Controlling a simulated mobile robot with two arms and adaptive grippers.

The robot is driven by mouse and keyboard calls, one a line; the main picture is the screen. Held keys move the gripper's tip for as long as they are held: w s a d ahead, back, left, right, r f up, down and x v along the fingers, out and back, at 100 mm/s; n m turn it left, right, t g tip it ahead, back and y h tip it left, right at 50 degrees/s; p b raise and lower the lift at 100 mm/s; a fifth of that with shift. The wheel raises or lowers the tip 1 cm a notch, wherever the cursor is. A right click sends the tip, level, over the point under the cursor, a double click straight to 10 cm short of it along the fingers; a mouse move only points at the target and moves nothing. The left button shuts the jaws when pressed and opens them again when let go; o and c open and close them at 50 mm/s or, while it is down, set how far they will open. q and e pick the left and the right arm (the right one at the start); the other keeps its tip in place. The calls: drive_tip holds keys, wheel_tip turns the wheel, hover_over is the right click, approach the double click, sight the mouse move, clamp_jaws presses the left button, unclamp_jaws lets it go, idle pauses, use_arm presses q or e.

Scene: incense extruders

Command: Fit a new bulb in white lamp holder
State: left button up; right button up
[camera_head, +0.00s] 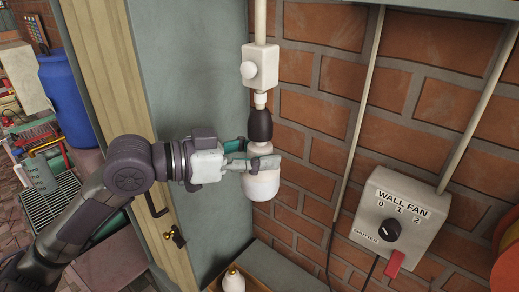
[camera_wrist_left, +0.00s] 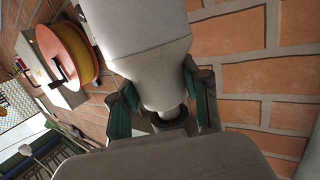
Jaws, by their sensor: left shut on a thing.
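A white bulb (camera_head: 263,187) hangs base up below a dark lamp holder (camera_head: 260,125). The holder is on a white cord fitting under a white switch box (camera_head: 260,67) on the wall. My left gripper (camera_head: 264,159) reaches in from the left and is shut around the bulb's upper part. In the left wrist view the bulb (camera_wrist_left: 150,62) is between the green-padded fingers (camera_wrist_left: 165,97). Its narrow neck points at the dark holder's rim (camera_wrist_left: 170,122); I cannot tell how far it is seated. My right gripper is not in view.
A second white bulb-like object (camera_head: 232,281) stands in a box (camera_head: 262,262) below. A wall fan switch (camera_head: 398,222) is on the brick wall to the right, with a red and orange round thing (camera_head: 507,250) beside it. A wooden door frame (camera_head: 125,95) stands left.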

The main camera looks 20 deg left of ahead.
use_arm(q)
drive_tip(key=shift+r, duration=0.2)
drive_tip(key=shift+r+n+t+y+p, duration=0.1)
drive_tip(key=shift+n+t+y+p, duration=0.3)
drive_tip(key=shift+n+t+p, duration=0.15)
drive_tip(key=o, duration=1)
drive_tip(key=shift+o, duration=1.1)
drive_tip(key=shift+s, duration=0.1)
drive_tip(key=shift+f, duration=0.2)
